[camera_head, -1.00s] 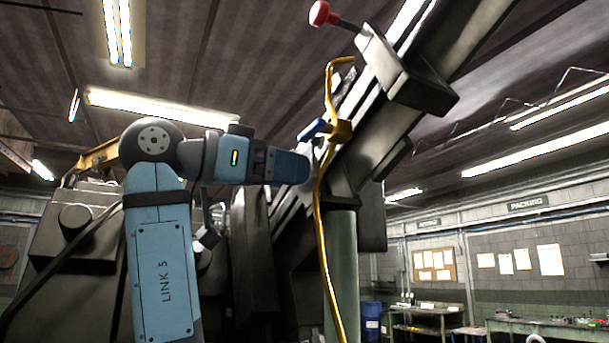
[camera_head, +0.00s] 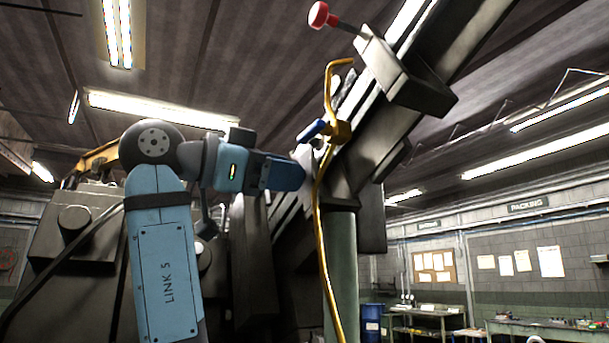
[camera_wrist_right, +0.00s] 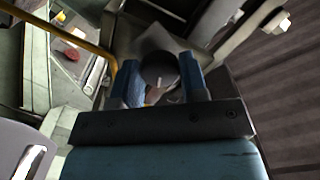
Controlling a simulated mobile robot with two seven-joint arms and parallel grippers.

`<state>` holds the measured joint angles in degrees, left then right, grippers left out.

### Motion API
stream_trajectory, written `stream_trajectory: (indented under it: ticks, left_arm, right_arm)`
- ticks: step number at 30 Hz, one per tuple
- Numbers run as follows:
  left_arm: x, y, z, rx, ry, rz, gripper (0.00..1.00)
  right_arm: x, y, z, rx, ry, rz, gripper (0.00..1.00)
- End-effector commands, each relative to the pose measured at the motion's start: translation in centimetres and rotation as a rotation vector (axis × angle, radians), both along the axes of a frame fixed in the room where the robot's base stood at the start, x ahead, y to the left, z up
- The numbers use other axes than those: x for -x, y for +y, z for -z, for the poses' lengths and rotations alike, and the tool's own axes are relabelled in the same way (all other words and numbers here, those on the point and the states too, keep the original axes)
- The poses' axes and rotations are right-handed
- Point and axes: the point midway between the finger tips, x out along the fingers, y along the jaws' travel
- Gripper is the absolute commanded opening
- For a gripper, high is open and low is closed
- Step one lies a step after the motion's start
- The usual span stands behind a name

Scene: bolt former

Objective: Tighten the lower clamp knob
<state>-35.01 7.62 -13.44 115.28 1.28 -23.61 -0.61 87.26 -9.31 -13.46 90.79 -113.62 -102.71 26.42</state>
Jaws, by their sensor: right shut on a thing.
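My right gripper (camera_head: 297,174) reaches from the left to the lower part of the slanted dark rail in the head view. In the right wrist view its two blue fingers (camera_wrist_right: 161,84) stand either side of a dark round knob (camera_wrist_right: 158,68), shut on it. A pale mark or pointer shows on the knob's near side. A light grey plate lies behind the knob. In the head view the knob is hidden by the gripper. My left gripper is in neither view.
A green post (camera_head: 343,270) stands below. Dark machinery (camera_head: 75,240) fills the lower left.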

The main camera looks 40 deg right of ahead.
Motion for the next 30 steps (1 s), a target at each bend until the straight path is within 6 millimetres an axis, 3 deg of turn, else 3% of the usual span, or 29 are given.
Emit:
stream_trajectory:
  ticks: [9, 17, 24, 30]
  left_arm:
    - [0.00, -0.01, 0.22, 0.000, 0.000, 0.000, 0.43]
    - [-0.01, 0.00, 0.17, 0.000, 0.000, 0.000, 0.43]
    - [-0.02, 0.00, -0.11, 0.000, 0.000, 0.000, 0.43]
    - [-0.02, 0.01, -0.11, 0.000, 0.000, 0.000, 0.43]
  right_arm:
    - [-0.04, 0.04, 0.01, -0.088, 0.369, -0.003, 0.02]
    - [-0.02, 0.03, -0.02, -0.132, 0.546, -0.001, 0.02]
    - [-0.03, 0.03, -0.06, -0.207, 0.867, -0.003, 0.02]
    - [-0.02, 0.00, -0.01, -0.223, 0.935, -0.001, 0.02]
